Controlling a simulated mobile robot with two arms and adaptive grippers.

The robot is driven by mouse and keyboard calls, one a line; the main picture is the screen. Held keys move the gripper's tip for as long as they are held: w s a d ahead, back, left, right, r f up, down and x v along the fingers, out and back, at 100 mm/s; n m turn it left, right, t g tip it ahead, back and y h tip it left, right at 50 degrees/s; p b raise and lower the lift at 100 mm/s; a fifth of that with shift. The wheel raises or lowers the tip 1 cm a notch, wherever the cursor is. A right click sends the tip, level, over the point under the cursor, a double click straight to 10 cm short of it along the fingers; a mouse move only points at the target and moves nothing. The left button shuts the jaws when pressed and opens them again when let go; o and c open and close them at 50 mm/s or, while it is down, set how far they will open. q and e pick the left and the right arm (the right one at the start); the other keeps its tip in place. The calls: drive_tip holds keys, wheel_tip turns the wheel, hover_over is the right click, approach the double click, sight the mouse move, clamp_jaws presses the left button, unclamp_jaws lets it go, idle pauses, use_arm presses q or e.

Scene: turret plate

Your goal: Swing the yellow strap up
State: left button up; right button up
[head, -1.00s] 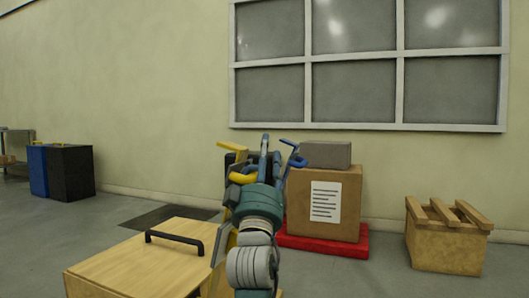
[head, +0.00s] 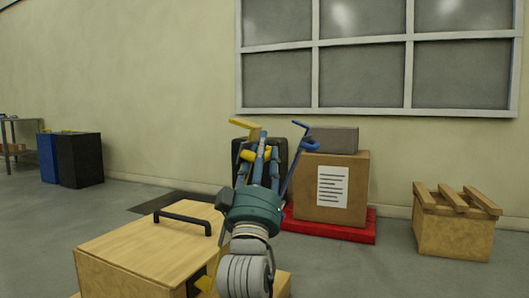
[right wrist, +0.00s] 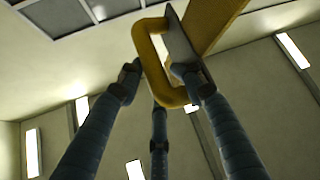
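My right gripper (head: 258,150) points upward in the middle of the head view, its blue-grey fingers around yellow parts. A yellow bar (head: 244,124) stands out to the upper left of the fingers, and a yellow rounded piece (head: 248,156) lies among them. In the right wrist view a yellow loop (right wrist: 150,62), which looks like the strap, sits between the spread fingertips of the gripper (right wrist: 158,74). The right finger overlaps the loop; firm contact cannot be told. A grey plate (right wrist: 180,42) shows beside it. My left gripper is not in view.
A blue lever (head: 298,160) stands just right of the gripper. Behind are a dark block (head: 278,147), a cardboard box (head: 345,190) on a red base (head: 330,232), and a wooden crate (head: 452,232). A wooden box (head: 140,250) with a black handle is front left.

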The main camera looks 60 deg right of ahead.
sight(254, 161)
drive_tip(key=shift+s+a+f+t+b, duration=0.1)
drive_tip(key=shift+s+a+t+b, duration=0.05)
drive_tip(key=shift+a, duration=0.3)
drive_tip(key=shift+s+a+f+t+b, duration=0.1)
drive_tip(key=shift+a+t+b, duration=0.05)
drive_tip(key=shift+a, duration=0.25)
drive_tip(key=shift+w+a+f+b, duration=0.1)
drive_tip(key=shift+a+f+b, duration=0.7)
drive_tip(key=shift+a+f, duration=0.3)
drive_tip(key=shift+w+a, duration=0.2)
drive_tip(key=shift+a, duration=0.1)
drive_tip(key=shift+r, duration=0.1)
drive_tip(key=shift+s+d, duration=0.25)
